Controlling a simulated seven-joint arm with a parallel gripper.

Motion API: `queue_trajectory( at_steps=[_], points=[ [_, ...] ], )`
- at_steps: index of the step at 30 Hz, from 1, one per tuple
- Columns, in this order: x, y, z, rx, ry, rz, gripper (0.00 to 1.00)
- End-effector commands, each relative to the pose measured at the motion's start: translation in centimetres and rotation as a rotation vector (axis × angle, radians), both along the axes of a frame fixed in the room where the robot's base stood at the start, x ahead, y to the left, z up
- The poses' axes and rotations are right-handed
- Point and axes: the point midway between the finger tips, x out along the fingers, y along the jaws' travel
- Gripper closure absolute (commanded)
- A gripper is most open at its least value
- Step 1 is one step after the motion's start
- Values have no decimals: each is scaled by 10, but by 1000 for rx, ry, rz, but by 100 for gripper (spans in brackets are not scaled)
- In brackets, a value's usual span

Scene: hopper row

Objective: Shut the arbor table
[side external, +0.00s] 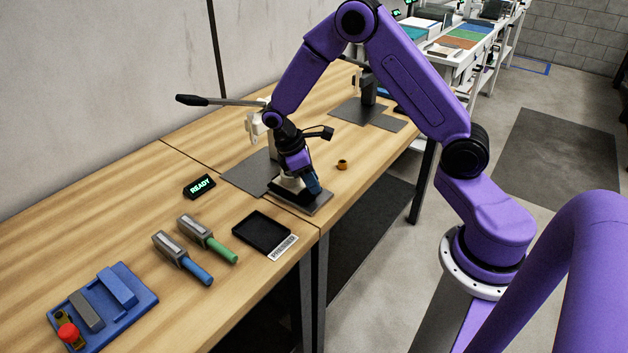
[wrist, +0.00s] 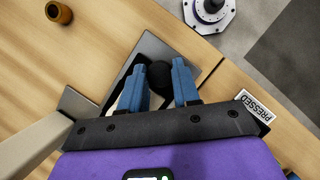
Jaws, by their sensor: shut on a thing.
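My gripper (side external: 312,184) points down at the arbor press in the side view. In the wrist view its blue fingers (wrist: 159,70) are shut on a round black knob (wrist: 160,74). The grey plate under the knob (wrist: 147,49), which I take for the arbor table, also shows in the side view (side external: 318,206) near the bench's front edge. The press has a cream body (side external: 254,127) and a long lever with a black grip (side external: 191,100) reaching left. My wrist and fingers hide much of the press front and the knob's mount.
A small orange-brown ring (side external: 342,165) stands right of the press. A black tray (side external: 262,233) labelled PRESSED lies front left, beside two handled tools (side external: 207,239). A READY display (side external: 200,187) and a blue fixture (side external: 103,305) sit further left.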

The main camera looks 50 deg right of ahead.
Motion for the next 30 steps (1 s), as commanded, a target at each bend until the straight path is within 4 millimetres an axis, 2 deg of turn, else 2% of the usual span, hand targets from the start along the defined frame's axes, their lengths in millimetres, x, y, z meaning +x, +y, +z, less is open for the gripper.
queue_trajectory(
  at_steps=[6, 12, 18, 27, 28, 30],
  points=[
    [41, 2, 0, 1, -7, 1, 100],
    [71, 2, 0, 2, -7, 2, 100],
    [84, 1, 1, 2, -5, 2, 100],
    [85, 1, 1, 3, -6, 2, 100],
    [85, 1, 1, 3, -6, 2, 66],
    [84, 1, 1, 2, -5, 2, 44]
  ],
)
